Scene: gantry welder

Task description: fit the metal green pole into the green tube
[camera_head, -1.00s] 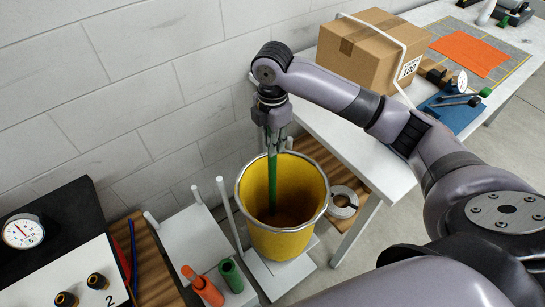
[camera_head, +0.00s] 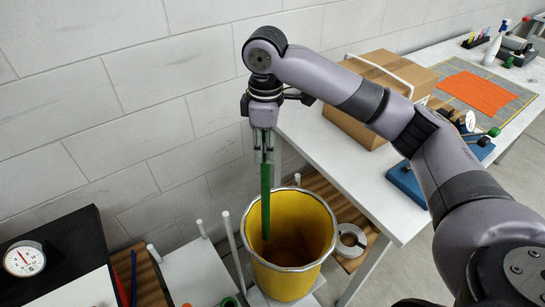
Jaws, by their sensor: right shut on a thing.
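My right gripper (camera_head: 264,152) is shut on the top of the green pole (camera_head: 265,200). The pole hangs upright, with its lower end inside the mouth of the yellow bucket (camera_head: 290,272). The pole's lower tip shows against the bucket's inner wall. The green tube (camera_head: 230,302) is only just in view at the bottom edge, left of the bucket, and most of it is cut off. My left gripper is not in view.
A white table (camera_head: 335,165) with a cardboard box (camera_head: 375,125) stands to the right. A metal ring (camera_head: 351,240) lies on the wooden pallet right of the bucket. White posts (camera_head: 231,240) rise left of the bucket. A gauge (camera_head: 25,259) is at the far left.

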